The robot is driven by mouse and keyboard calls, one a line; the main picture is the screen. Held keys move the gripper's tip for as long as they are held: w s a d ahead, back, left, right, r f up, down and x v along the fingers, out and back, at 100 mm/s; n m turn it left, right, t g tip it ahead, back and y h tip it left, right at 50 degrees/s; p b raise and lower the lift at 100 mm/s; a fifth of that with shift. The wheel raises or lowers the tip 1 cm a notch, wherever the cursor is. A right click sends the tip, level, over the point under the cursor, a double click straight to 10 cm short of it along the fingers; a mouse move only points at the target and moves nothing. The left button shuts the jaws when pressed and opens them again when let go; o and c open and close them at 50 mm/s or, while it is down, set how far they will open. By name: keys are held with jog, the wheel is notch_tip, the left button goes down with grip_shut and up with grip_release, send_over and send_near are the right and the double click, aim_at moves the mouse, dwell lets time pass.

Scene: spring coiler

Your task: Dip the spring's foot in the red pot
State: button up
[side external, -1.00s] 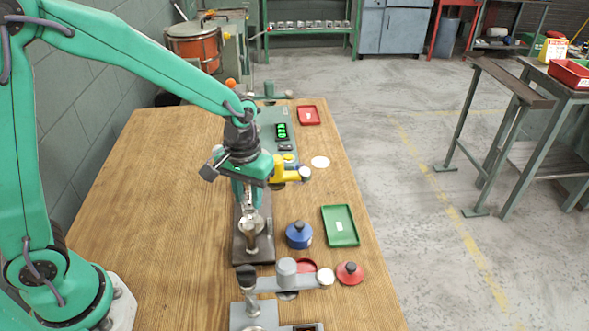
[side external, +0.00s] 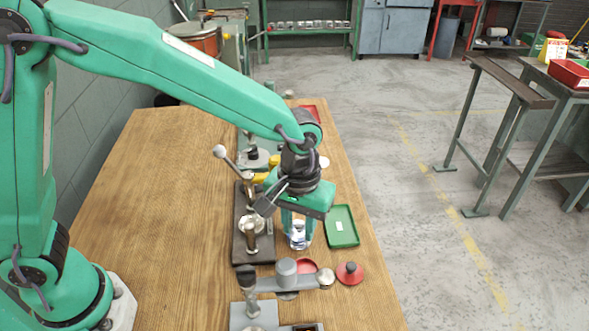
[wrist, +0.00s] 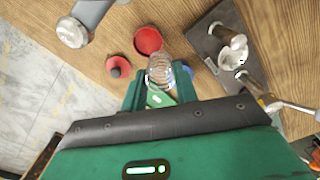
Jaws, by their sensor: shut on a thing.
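My gripper (side external: 298,232) is shut on a shiny coiled metal spring (side external: 299,238), which hangs between its fingers. In the wrist view the spring (wrist: 160,72) shows between the fingertips. The red pot (side external: 306,265) stands just in front of it, partly behind a grey fixture arm. In the wrist view the red pot (wrist: 148,40) is open, and the spring is beside it, not over its mouth. Its red lid (side external: 349,272) with a black knob lies apart to the right. The spring's foot cannot be made out clearly.
A grey fixture arm (side external: 300,282) reaches over the table beside the red pot. A green tray (side external: 341,227) lies right of my gripper. The coiler base (side external: 252,246) with its ball-ended lever stands left. A blue pot (wrist: 187,72) is mostly hidden by my gripper.

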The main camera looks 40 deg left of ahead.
jog(key=shift+s+d+r, duration=0.1)
jog(key=shift+s+d, duration=0.1)
jog(key=shift+d, duration=0.4)
jog(key=shift+s+d+r, duration=0.1)
jog(key=shift+s+d, duration=0.05)
jog(key=shift+d, duration=0.4)
jog(key=shift+f, duration=0.2)
jog(key=shift+f, duration=2.85)
jog(key=shift+f, duration=0.6)
notch_tip(320, 180, up, 7)
dwell(1.2)
dwell(0.5)
